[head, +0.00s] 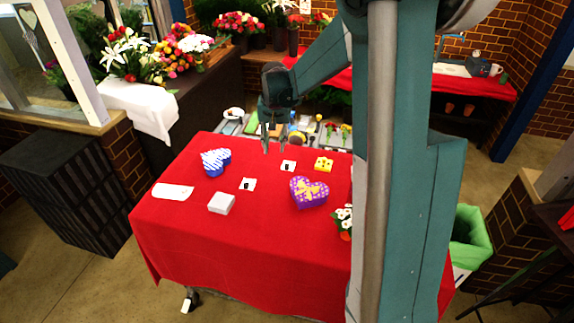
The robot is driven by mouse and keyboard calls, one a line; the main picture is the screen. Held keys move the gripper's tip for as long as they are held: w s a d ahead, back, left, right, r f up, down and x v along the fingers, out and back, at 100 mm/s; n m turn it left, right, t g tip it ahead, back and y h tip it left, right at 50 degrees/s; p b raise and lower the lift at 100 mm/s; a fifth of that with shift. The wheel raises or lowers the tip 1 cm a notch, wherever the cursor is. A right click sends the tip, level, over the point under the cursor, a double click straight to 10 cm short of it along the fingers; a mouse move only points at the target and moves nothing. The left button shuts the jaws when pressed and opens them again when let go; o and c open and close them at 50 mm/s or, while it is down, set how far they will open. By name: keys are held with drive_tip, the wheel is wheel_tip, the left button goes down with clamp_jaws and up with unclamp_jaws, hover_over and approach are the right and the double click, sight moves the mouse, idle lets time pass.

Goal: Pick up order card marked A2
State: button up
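Two small white cards with dark marks lie on the red-covered table (190,235) in the head view. One card (241,187) is near the middle of the table. The other card (291,169) is farther back and to the right. The marks are too small to read, so I cannot tell which card is A2. A larger white sheet (173,191) lies near the left edge. My gripper (273,150) points down near the table's back edge, in the picture just above and left of the farther card. Its fingers are apart with nothing visible between them.
A blue-and-white heart box (213,164), a purple heart box (308,194), a pale box (221,204), a yellow item (323,164) and white flowers (344,217) stand around the cards. Trays (232,127) stand behind the table. The front left of the cloth is clear.

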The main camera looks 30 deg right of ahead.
drive_tip(key=m+g+p, duration=0.1)
drive_tip(key=m+p, duration=0.1)
drive_tip(key=p, duration=0.1)
approach(287, 165)
drive_tip(key=shift+w+d+f+g, duration=0.1)
drive_tip(key=shift+w+f+g, duration=0.25)
drive_tip(key=shift+f, duration=0.4)
drive_tip(key=shift+f, duration=0.15)
drive_tip(key=shift+f, duration=1.15)
drive_tip(key=shift+d+f+p, duration=0.1)
drive_tip(key=shift+f+p, duration=0.6)
drive_tip(key=shift+f, duration=1.9)
